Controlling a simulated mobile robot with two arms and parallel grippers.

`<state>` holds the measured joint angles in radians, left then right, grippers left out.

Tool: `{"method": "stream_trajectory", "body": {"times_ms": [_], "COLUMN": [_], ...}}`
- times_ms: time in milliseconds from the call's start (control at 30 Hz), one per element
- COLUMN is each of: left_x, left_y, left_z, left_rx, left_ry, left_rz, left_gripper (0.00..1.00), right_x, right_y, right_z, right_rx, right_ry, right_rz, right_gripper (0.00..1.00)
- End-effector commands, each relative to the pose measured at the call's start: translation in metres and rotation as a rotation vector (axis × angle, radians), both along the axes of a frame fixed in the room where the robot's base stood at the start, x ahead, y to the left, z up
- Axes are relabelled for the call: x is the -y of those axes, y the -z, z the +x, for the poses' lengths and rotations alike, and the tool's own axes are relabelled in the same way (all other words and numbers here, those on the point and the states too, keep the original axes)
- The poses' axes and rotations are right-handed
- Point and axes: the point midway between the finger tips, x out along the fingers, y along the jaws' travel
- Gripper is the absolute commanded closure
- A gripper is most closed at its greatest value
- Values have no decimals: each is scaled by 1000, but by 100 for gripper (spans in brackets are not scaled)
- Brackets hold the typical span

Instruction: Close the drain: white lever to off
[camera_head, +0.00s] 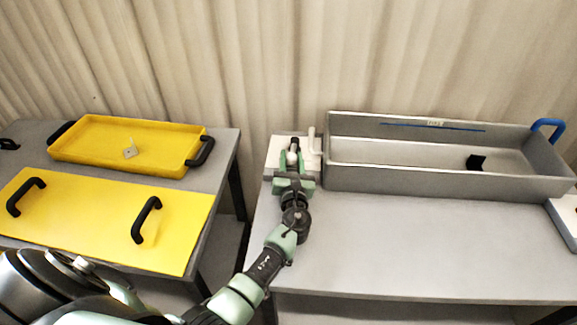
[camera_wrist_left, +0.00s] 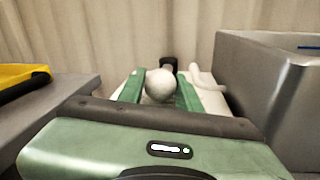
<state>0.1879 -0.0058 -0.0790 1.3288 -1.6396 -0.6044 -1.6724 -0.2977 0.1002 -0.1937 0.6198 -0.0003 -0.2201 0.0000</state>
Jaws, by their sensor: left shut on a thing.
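The white lever's round knob (camera_head: 291,157) stands on a pale block (camera_head: 274,152) at the left end of the grey tank (camera_head: 345,176). My left gripper (camera_head: 292,168) reaches it from the front and is shut on it. In the left wrist view the knob (camera_wrist_left: 160,85) sits between the two green fingers, with a dark piece just behind it. The lever's shaft and lower part are hidden by the gripper, so its exact setting is hard to tell. My right gripper is not in view.
A thin white upright piece (camera_head: 311,141) stands just right of the knob. The grey table (camera_head: 400,245) is clear in front. A yellow tray (camera_head: 75,153) and yellow lid (camera_head: 95,220) lie left.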

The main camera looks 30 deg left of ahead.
Motion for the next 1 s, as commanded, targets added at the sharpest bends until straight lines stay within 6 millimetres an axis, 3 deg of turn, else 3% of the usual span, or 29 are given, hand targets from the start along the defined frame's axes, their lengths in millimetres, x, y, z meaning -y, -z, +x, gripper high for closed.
{"method": "stream_trajectory", "body": {"times_ms": [267,833,867,900,1000], "left_x": [9,9,9,9,9], "left_y": [1,-1,-1,-1,-1], "left_z": [5,6,6,6,6], "left_rx": [3,5,5,5,4], "left_ry": [-103,-135,-135,-135,-135], "left_rz": [-4,-3,-3,-3,-2], "left_gripper": [100,100,58,46,45], "right_x": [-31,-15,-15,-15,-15], "right_y": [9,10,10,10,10], "right_z": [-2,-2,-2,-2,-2], "right_rx": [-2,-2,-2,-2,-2], "right_ry": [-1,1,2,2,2], "right_rz": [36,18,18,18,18], "right_gripper": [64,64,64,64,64]}}
